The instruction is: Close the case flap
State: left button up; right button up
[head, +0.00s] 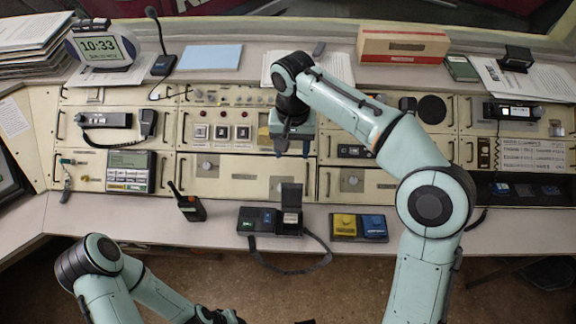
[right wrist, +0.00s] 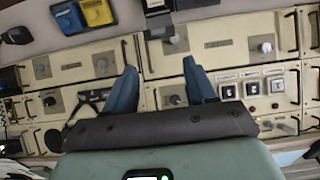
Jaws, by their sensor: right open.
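The dark case (head: 257,222) lies on the front desk strip, with a black strap trailing off its right side over the edge. Its flap (head: 291,196) stands raised at the back of the case's right half, and a pale inside shows below it. In the right wrist view the flap (right wrist: 159,22) shows at the top edge, beyond the fingers. My right gripper (head: 291,150) is open and empty over the console panel, behind the flap and apart from it. Its fingers (right wrist: 162,88) show spread in the right wrist view. My left gripper (head: 218,316) is low at the bottom edge, mostly cut off.
A handheld radio (head: 190,206) stands left of the case. A yellow box (head: 344,224) and a blue box (head: 374,226) sit to its right on a dark tray. Drawers with knobs and handles line the panel behind. The desk between radio and case is clear.

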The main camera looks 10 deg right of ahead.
jog(key=b, duration=0.1)
send_over(292, 184)
notch_tip(292, 184, down, 4)
notch_tip(292, 184, down, 8)
jog(key=shift+r+b, duration=0.1)
jog(key=shift+b, duration=0.45)
jog(key=shift+f, duration=0.65)
pick_arm(q)
jog(key=s+f, duration=0.2)
jog(key=shift+f, duration=0.35)
jog(key=shift+s, duration=0.1)
pick_arm(e)
grip_shut()
